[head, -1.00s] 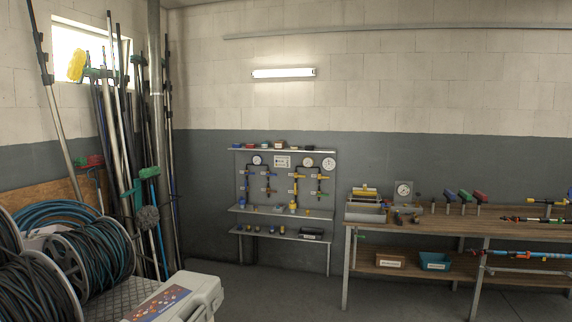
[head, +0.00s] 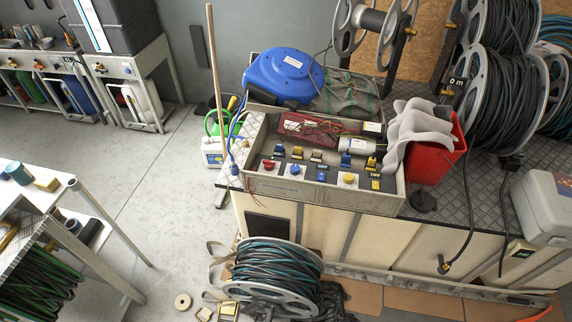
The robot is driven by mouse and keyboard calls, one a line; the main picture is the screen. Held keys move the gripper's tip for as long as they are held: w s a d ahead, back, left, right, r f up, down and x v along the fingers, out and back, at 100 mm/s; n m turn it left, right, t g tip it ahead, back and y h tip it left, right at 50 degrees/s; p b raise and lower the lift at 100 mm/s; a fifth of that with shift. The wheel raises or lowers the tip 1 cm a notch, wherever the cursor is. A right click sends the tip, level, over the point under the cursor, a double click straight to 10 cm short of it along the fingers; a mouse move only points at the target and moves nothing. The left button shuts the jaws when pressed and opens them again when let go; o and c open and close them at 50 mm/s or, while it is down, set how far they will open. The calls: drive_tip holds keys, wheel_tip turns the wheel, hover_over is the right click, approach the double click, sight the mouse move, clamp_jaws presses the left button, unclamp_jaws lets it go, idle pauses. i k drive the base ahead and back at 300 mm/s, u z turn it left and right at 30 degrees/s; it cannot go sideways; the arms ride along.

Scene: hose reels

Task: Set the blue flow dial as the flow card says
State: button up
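An open-topped control box (head: 300,190) stands on the metal-topped bench. A small round blue dial (head: 295,169) sits on its panel, between a red dial (head: 268,165) and a yellow dial (head: 349,178). Its setting is too small to read. Blue and yellow levers or switches stand in a row behind the dials. Two small dark tags on the panel seem to read OFF. I cannot make out a flow card in this view. My gripper is not in view.
A red bucket (head: 437,151) with a grey cloth (head: 417,135) stands right of the box. A blue hose reel (head: 285,76) is behind it. A reel of dark hose (head: 270,276) lies on the floor in front.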

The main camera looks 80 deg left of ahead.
sight(295, 169)
drive_tip(key=u, duration=1.15)
drive_tip(key=k, duration=0.35)
drive_tip(key=u, duration=2.7)
drive_tip(key=i, duration=0.9)
drive_tip(key=u, duration=0.2)
drive_tip(key=k, duration=0.75)
drive_tip(key=z, duration=0.25)
drive_tip(key=i, duration=0.8)
drive_tip(key=u, duration=0.15)
